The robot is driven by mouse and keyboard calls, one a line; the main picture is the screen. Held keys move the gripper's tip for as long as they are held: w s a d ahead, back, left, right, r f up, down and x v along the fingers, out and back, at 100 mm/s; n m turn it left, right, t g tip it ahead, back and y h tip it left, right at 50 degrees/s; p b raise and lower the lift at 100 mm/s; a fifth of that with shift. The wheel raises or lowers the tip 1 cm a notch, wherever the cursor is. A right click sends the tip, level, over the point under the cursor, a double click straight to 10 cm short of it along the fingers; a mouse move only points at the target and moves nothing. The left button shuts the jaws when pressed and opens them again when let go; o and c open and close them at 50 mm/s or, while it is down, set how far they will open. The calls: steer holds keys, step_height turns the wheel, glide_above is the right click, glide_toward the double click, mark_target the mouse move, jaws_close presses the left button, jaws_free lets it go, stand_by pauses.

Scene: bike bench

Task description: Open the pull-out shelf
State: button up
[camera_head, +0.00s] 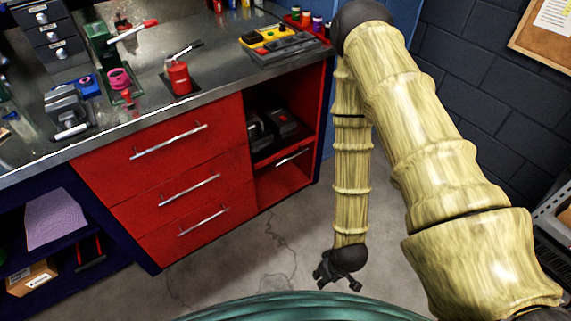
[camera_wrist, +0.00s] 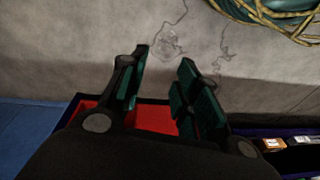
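The pull-out shelf (camera_head: 277,158) is a red board with a short silver handle (camera_head: 292,157) on its front, in the open right bay of the red cabinet in the head view. It looks pushed in, with dark cases above it. My gripper (camera_head: 338,284) hangs low over the floor, in front and to the right of this bay, apart from the handle. In the wrist view my gripper (camera_wrist: 160,92) is open, its green-padded fingers apart with nothing between them. A red cabinet surface (camera_wrist: 155,118) shows behind the fingers; the handle cannot be made out there.
Three red drawers (camera_head: 185,180) with long silver handles are shut left of the bay. The metal benchtop (camera_head: 215,75) holds a red bottle (camera_head: 178,76), a yellow-and-grey tool tray (camera_head: 278,42) and other tools. The concrete floor (camera_head: 245,260) before the cabinet is clear.

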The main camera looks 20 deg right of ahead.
steer(key=w+a+f+n+t+y+b, duration=0.1)
steer(key=w+f+n+t+b, duration=0.1)
steer(key=w+f+b, duration=0.4)
steer(key=w+f+n+t+b, duration=0.1)
steer(key=w+f+n+b, duration=0.15)
steer(key=w, duration=0.55)
steer(key=n+t+y+b, duration=0.3)
steer(key=n+t+b, duration=1)
steer(key=b, duration=1.6)
glide_toward(292, 157)
steer(key=shift+w+a+f+n+g+b, duration=0.1)
steer(key=shift+w+a+n+g+b, duration=0.55)
steer(key=shift+w, duration=1)
steer(key=shift+w+a+r+n+g+b, duration=0.1)
steer(key=shift+w+a+n+g+b, duration=0.15)
steer(key=shift+w+b, duration=1.15)
steer(key=shift+w+a+f+n+g+b, duration=0.1)
steer(key=shift+w+a+n+g+b, duration=0.35)
steer(key=shift+w, duration=1.5)
jaws_close()
